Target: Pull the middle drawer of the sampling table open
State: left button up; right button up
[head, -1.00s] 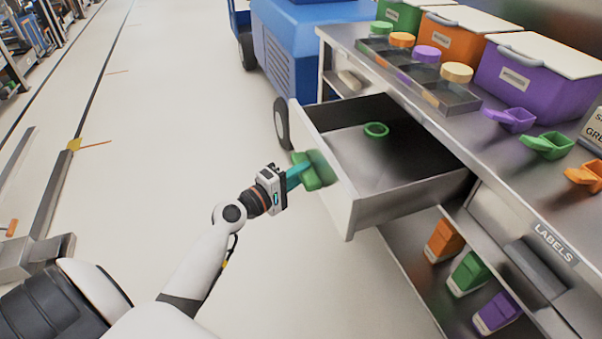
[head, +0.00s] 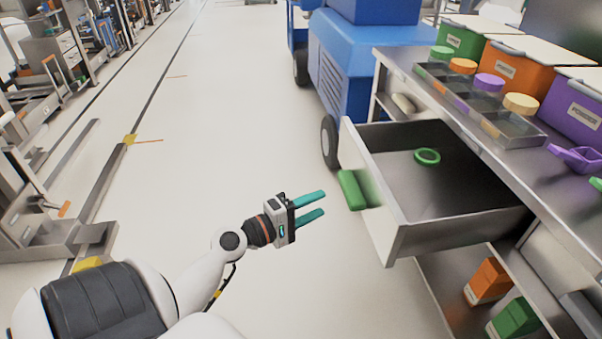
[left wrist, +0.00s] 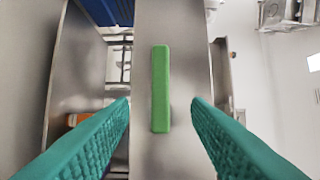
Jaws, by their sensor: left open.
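The drawer (head: 385,205) of the sampling table (head: 470,140) stands pulled well out, with a green ring (head: 427,157) lying inside it. Its green handle (head: 352,190) is on the front panel. My left gripper (head: 318,204) is open and empty, in front of the drawer and apart from the handle. In the left wrist view the green handle (left wrist: 161,88) shows upright between and beyond the two teal fingers (left wrist: 160,105). My right gripper is not in view.
On the tabletop are a divided tray (head: 480,100) with coloured lids, a purple scoop (head: 575,157) and several coloured bins. Orange (head: 488,281) and green (head: 514,316) boxes stand on the lower shelf. A blue wheeled machine (head: 350,60) stands behind.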

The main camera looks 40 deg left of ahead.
pick_arm(q)
jog(key=v, duration=0.3)
jog(key=shift+s, duration=0.2)
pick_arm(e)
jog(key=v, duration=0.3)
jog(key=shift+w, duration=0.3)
pick_arm(q)
jog(key=shift+f, duration=0.1)
